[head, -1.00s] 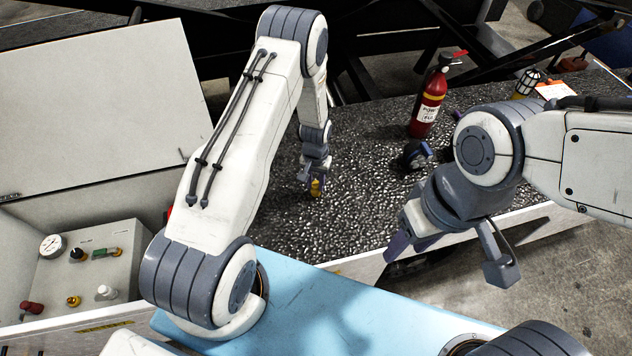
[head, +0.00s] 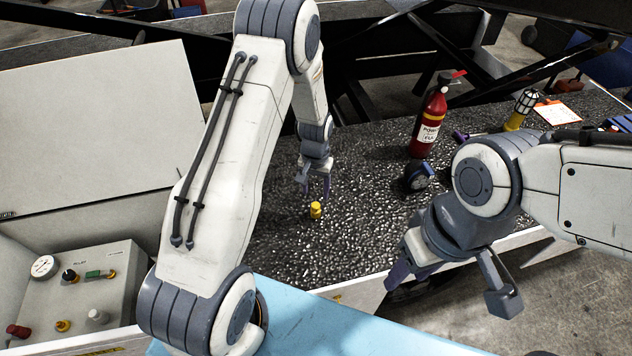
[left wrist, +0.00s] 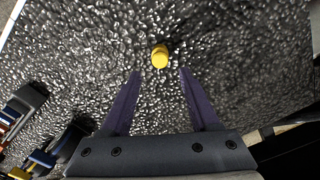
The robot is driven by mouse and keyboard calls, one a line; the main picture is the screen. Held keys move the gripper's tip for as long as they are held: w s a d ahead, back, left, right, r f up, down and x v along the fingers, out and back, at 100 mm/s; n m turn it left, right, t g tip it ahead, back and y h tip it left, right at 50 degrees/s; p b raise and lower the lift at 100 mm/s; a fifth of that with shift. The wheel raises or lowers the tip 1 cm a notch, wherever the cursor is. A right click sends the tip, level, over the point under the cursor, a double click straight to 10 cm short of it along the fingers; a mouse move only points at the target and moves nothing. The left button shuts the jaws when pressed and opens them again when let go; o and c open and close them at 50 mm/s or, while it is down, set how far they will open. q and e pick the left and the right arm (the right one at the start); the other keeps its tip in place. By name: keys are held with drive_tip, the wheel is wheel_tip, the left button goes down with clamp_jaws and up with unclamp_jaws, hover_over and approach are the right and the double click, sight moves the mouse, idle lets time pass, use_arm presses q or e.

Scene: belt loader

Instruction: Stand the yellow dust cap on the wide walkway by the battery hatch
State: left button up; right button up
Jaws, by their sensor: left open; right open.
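The yellow dust cap (head: 316,210) stands on the dark, bumpy walkway (head: 290,240), and looks upright. It also shows in the left wrist view (left wrist: 160,56), just beyond the fingertips and centred between them, with clear walkway around it. My left gripper (head: 316,196) is open and empty, a little behind and above the cap, apart from it. Its two purple fingers show spread in the left wrist view (left wrist: 159,72). My right gripper (head: 395,262) is open and empty near the walkway's front edge, well right of the cap.
A red fire extinguisher (head: 428,125), a dark round object (head: 417,177) and a yellow lamp (head: 522,108) stand right on the walkway. An orange-white card (head: 558,114) lies farther right. At left are an open panel (head: 95,130) and a control box (head: 85,285) with a gauge and knobs.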

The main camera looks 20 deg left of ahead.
sight(316, 205)
use_arm(q)
drive_tip(key=s+d+r+m+b, duration=0.1)
drive_tip(key=s+d+r+m, duration=0.1)
drive_tip(key=s+d+r, duration=0.55)
drive_tip(key=s+d+r+m, duration=0.2)
drive_tip(key=s+d+r, duration=0.25)
drive_tip(key=r, duration=0.55)
drive_tip(key=s+d+r+m, duration=0.1)
drive_tip(key=s+r, duration=0.1)
drive_tip(key=s, duration=0.5)
drive_tip(key=s+d+r+m+h, duration=0.1)
drive_tip(key=s+r+m, duration=0.1)
drive_tip(key=s, duration=0.6)
drive_tip(key=shift+s+d+r+m, duration=0.25)
drive_tip(key=shift+r+m, duration=0.05)
drive_tip(key=shift+r, duration=0.35)
drive_tip(key=shift+w+f+b, duration=0.1)
drive_tip(key=shift+f+b, duration=0.7)
